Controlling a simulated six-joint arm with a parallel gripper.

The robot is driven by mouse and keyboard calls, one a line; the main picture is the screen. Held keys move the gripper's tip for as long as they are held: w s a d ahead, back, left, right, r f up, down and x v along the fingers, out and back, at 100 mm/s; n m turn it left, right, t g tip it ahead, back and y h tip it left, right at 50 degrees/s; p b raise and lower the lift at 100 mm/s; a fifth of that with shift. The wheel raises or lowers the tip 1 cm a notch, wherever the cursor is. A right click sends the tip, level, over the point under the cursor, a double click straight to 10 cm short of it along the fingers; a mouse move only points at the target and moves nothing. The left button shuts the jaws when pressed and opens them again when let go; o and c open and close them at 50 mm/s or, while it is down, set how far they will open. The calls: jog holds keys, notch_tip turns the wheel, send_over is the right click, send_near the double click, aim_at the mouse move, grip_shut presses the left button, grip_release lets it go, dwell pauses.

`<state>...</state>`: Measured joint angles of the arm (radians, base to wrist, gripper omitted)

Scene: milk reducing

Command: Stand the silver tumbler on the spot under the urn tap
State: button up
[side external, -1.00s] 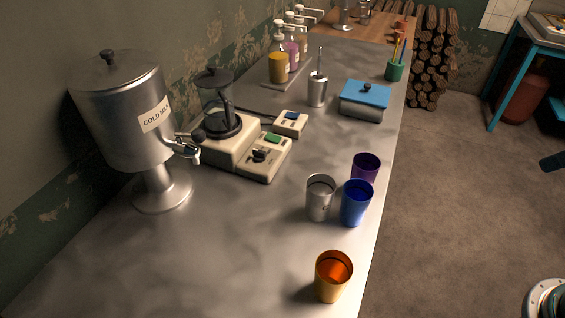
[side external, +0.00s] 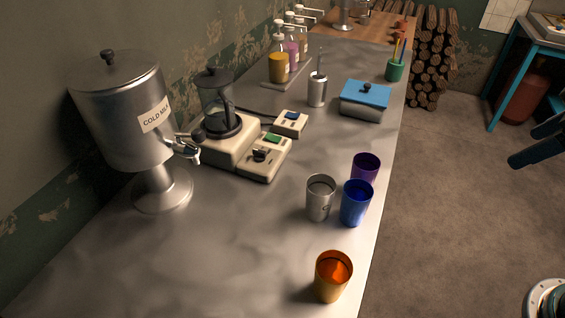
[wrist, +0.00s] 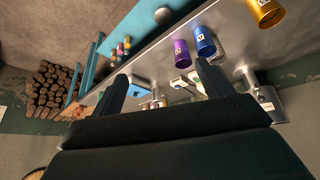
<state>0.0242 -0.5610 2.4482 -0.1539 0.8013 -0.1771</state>
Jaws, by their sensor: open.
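The silver tumbler (side external: 318,200) stands upright on the metal counter in the side view, just left of the blue tumbler (side external: 357,205). The steel urn (side external: 120,115), labelled COLD MILK, stands at the left. Its tap (side external: 187,150) points right over the counter; no marked spot can be made out beneath it. My gripper (side external: 522,148) is at the right edge of the side view, beyond the counter and well away from the tumblers. Its two dark fingers are apart and empty.
A purple tumbler (side external: 366,167) stands behind the blue one; an orange tumbler (side external: 333,277) is nearer the front. A cream-based appliance (side external: 228,148) and control box (side external: 265,158) sit right of the tap. Bare counter (side external: 235,225) lies between urn and tumblers.

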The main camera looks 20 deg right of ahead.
aim_at(321, 186)
jog(key=w+a+f+n+g+y, duration=0.1)
jog(key=w+a+f+n+y, duration=0.3)
jog(key=w, duration=0.4)
jog(key=w+a+f+n+g+y, duration=0.2)
jog(key=w+a+f+n+y, duration=0.3)
jog(key=w+a+f+n, duration=0.2)
jog(key=shift+w+a+f+n, duration=0.15)
jog(key=shift+w+a+n, duration=0.6)
jog(key=shift+a, duration=0.1)
jog(key=shift+a, duration=0.1)
jog(key=x, duration=0.7)
jog(key=shift+x, duration=0.75)
jog(key=shift+w+x, duration=0.15)
jog(key=shift+x, duration=1.15)
jog(key=shift+w+x, duration=0.15)
jog(key=shift+x, duration=1.1)
